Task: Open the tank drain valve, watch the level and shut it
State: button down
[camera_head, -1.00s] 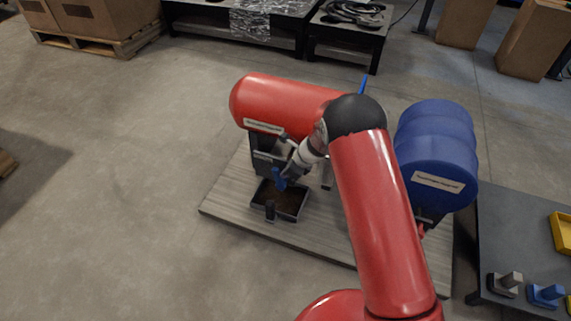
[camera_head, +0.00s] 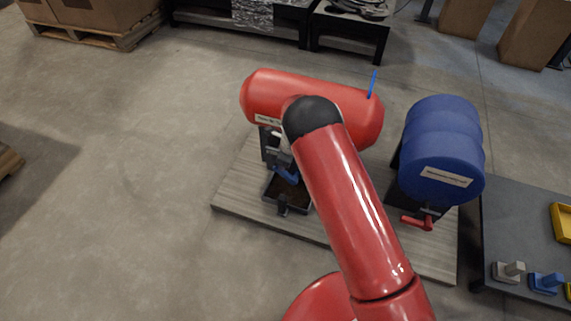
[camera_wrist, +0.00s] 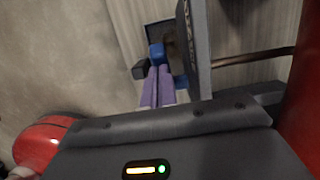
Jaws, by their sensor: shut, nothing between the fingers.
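The red tank (camera_head: 345,110) lies on its side on a wooden platform, with a pale label and a blue rod (camera_head: 373,84) at its right end. A blue valve lever (camera_head: 288,175) is below it, over a dark tray (camera_head: 290,198). In the wrist view the lever's blue end (camera_wrist: 157,53) is just beyond my fingertips. My gripper (camera_wrist: 155,72) is shut and empty; its purplish fingers are close to the lever, and I cannot tell whether they touch. In the head view my arm hides most of the gripper and part of the tank.
A blue drum (camera_head: 440,140) with a red lever (camera_head: 417,222) stands on the platform's (camera_head: 240,195) right. A dark bench (camera_head: 525,225) with coloured blocks is farther right. A dark upright piece (camera_head: 283,204) is at the tray's front.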

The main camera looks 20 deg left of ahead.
jog(key=shift+a+f+h, duration=0.3)
jog(key=shift+a+h, duration=0.05)
jog(key=shift+h, duration=0.45)
jog(key=a+f+h+b, duration=0.1)
jog(key=a+h+b, duration=0.1)
jog(key=b, duration=0.1)
jog(key=shift+w+f+h, duration=0.15)
jog(key=shift+f+h, duration=0.25)
jog(key=a+f+b, duration=0.1)
jog(key=b, duration=0.2)
jog(key=shift+b, duration=0.3)
jog(key=shift+a+f, duration=0.1)
jog(key=shift+w, duration=0.1)
